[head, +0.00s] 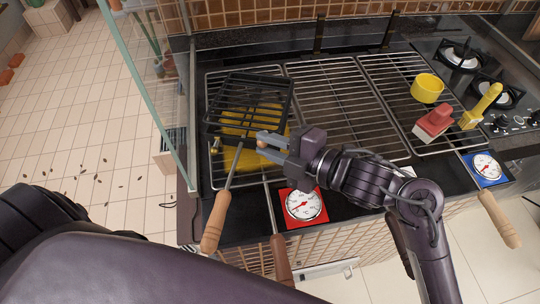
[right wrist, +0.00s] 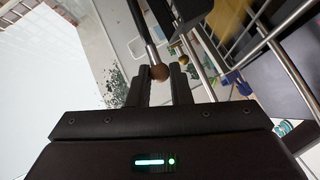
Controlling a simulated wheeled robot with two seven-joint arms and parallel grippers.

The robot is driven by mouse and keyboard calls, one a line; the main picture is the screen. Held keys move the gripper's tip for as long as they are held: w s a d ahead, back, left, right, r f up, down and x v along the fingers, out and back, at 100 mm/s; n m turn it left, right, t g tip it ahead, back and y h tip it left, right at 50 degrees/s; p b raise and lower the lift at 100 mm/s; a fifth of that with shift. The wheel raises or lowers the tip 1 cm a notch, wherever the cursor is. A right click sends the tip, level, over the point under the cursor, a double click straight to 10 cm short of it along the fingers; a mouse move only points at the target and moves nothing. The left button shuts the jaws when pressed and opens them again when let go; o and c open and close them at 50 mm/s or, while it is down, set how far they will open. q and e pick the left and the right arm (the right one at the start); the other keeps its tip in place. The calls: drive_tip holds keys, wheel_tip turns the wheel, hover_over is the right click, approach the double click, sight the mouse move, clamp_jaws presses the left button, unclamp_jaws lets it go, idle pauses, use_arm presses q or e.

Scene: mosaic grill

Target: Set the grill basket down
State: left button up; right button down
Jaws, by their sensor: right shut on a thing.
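The grill basket (head: 247,103) is a black barred frame in the head view, over the left grate (head: 214,178). A yellow thing (head: 236,130) shows beneath and through its bars. My right gripper (head: 262,143) is at the basket's near edge, shut on its small brown knob. In the right wrist view the round knob (right wrist: 160,73) sits between the fingertips, on a metal rod, with the basket's dark bars beyond. Whether the basket rests on the grate or hangs just above it I cannot tell. My left gripper is not in view.
A long wooden handle (head: 214,222) sticks out at the front left. Red (head: 303,205) and blue (head: 486,168) dials sit along the front. A yellow cup (head: 427,88), red-topped block (head: 434,122) and yellow tool (head: 481,106) stand at right. The middle grate (head: 330,95) is clear. A glass panel (head: 150,90) borders the left.

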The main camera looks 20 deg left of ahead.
drive_tip(key=shift+f, duration=0.6)
wheel_tip(320, 180, down, 3)
drive_tip(key=shift+r, duration=0.2)
drive_tip(key=shift+f+p, duration=0.3)
drive_tip(key=shift+f, duration=0.3)
drive_tip(key=c, duration=1.3)
unclamp_jaws()
drive_tip(key=shift+f, duration=0.1)
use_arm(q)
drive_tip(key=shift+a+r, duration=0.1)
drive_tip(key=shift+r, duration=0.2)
